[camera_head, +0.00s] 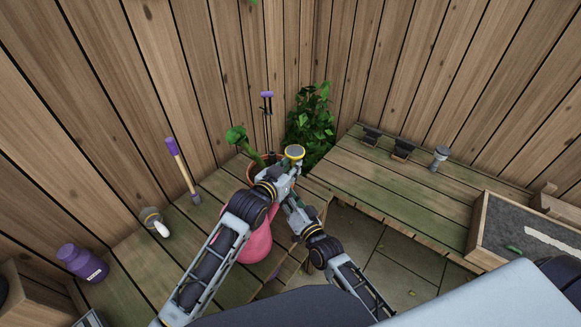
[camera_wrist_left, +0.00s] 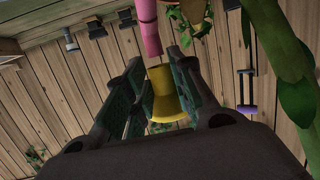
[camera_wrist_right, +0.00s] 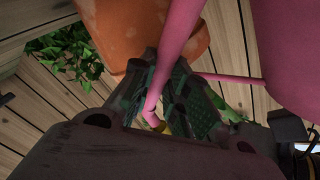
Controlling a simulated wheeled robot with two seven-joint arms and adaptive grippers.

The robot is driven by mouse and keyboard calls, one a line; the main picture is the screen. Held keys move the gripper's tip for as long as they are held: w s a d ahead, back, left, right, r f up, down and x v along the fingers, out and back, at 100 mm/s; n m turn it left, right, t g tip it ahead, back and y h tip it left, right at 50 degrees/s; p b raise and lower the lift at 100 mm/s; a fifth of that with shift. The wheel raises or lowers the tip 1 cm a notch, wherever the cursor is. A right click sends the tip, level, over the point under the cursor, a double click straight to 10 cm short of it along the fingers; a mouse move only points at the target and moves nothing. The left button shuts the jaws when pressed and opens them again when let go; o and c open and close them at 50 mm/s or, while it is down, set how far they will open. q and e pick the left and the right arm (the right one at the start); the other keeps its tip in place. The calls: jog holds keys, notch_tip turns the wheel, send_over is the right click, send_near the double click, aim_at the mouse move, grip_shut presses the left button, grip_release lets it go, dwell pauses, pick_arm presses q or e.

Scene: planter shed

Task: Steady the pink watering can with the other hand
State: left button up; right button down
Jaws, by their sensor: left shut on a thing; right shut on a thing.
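The pink watering can (camera_head: 258,243) stands on the wooden bench, partly hidden behind my left arm. Its spout ends in a yellow sprinkler head (camera_head: 294,152). My left gripper (camera_head: 290,171) is shut at the spout's end; in the left wrist view the yellow head (camera_wrist_left: 164,95) sits between its fingers, with the pink spout (camera_wrist_left: 150,30) beyond. My right gripper (camera_head: 290,198) is shut on the spout lower down; in the right wrist view the pink spout (camera_wrist_right: 178,45) runs between its fingers. The can's body (camera_wrist_right: 290,50) is at upper right there.
A terracotta pot (camera_wrist_right: 135,28) with a plant stands close behind the grippers. A soil tray (camera_head: 478,228) sits on the right bench, whose middle is clear.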

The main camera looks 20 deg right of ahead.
pick_arm(q)
jog(key=shift+s+f, duration=0.2)
jog(key=shift+f, duration=0.65)
dwell(2.0)
jog(key=shift+d+r, duration=0.1)
dwell(1.0)
jog(key=shift+w+a+r, duration=0.1)
jog(key=shift+w+a, duration=0.15)
jog(key=shift+a, duration=0.25)
dwell(0.5)
dwell(0.8)
jog(key=shift+s, duration=0.15)
jog(key=shift+a+f, duration=0.2)
dwell(1.3)
jog(key=shift+s+d+g, duration=0.15)
jog(key=shift+g, duration=0.15)
